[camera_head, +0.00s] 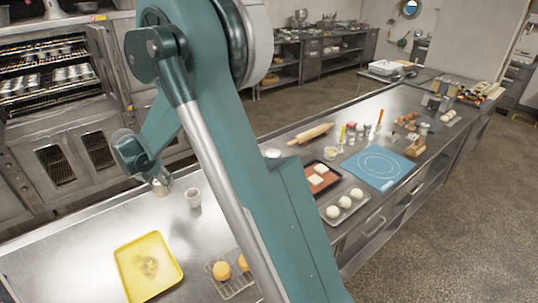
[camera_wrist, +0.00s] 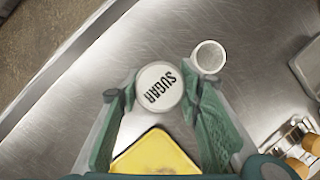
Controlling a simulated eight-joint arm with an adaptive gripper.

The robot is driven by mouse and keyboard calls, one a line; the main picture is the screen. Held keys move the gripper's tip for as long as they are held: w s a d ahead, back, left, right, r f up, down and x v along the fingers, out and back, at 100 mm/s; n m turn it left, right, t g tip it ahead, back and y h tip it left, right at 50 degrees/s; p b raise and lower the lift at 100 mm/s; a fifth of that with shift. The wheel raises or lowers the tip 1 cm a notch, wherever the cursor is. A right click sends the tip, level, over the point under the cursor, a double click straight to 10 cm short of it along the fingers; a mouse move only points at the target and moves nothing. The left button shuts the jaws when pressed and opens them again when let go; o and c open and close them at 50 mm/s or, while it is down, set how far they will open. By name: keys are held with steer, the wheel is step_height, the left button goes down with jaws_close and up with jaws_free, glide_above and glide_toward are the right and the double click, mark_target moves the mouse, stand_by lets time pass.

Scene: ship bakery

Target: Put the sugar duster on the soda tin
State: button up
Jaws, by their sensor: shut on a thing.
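The sugar duster (camera_wrist: 160,88), round with a pale lid lettered SUGAR, sits between the two green fingers of my gripper (camera_wrist: 159,82) in the wrist view. My gripper is shut on it. In the head view the duster (camera_head: 164,187) is a small metallic shape under my gripper, near the counter's back edge; I cannot tell whether it touches the counter. A small white round container (camera_wrist: 208,57) stands just to its right, apart from it; it also shows in the head view (camera_head: 194,198). No label on it is readable, so I cannot tell whether it is the soda tin.
A yellow tray (camera_head: 126,262) lies on the steel counter in front of my gripper. A wire rack (camera_head: 232,287) with orange buns is to its right. My arm hides the counter's middle. Farther right are a rolling pin (camera_head: 311,133), a blue mat (camera_head: 377,167) and dough trays.

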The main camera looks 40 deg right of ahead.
steer(key=s+d+r+m, duration=0.1)
steer(key=d+r, duration=0.2)
steer(key=d, duration=1.5)
steer(key=s+d+r+m+g+p, duration=0.1)
steer(key=s+d+r+m, duration=0.1)
steer(key=d, duration=1.6)
steer(key=s+d+r+m+h, duration=0.1)
steer(key=d+r, duration=0.3)
steer(key=d, duration=1.5)
steer(key=shift+s+r+m+g, duration=0.3)
steer(key=shift+r+m, duration=0.1)
steer(key=shift+m, duration=0.1)
steer(key=shift+f+p, duration=0.4)
steer(key=shift+f, duration=2.75)
steer(key=shift+f, duration=1.85)
steer(key=shift+f, duration=0.15)
